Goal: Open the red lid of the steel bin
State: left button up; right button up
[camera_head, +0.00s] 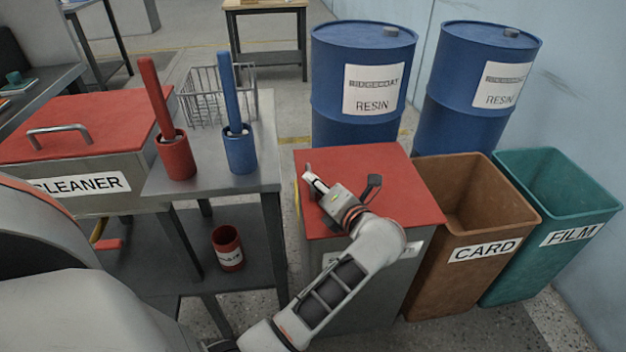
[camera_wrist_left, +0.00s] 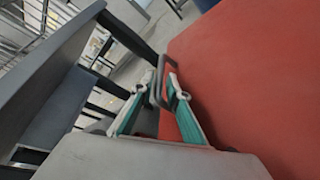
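A grey steel bin (camera_head: 384,283) stands in the middle of the head view with a flat red lid (camera_head: 395,185) lying closed on it. The lid also fills the right of the left wrist view (camera_wrist_left: 255,75). My left gripper (camera_head: 310,175) reaches over the lid to its left edge. In the left wrist view its two teal-padded fingers (camera_wrist_left: 161,84) stand apart, with a thin grey handle loop (camera_wrist_left: 157,92) between their tips. I cannot tell whether they touch the handle. My forearm hides part of the bin's front and its label. My right gripper is not in view.
A steel table (camera_head: 215,180) with red and blue brush holders is close on the left, beside a red-lidded CLEANER bin (camera_head: 80,125). A brown CARD bin (camera_head: 440,280) and green FILM bin (camera_head: 535,265) stand right. Blue drums (camera_head: 335,60) stand behind.

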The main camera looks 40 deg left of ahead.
pick_arm(q)
jog(key=shift+x, duration=1.2)
grip_shut()
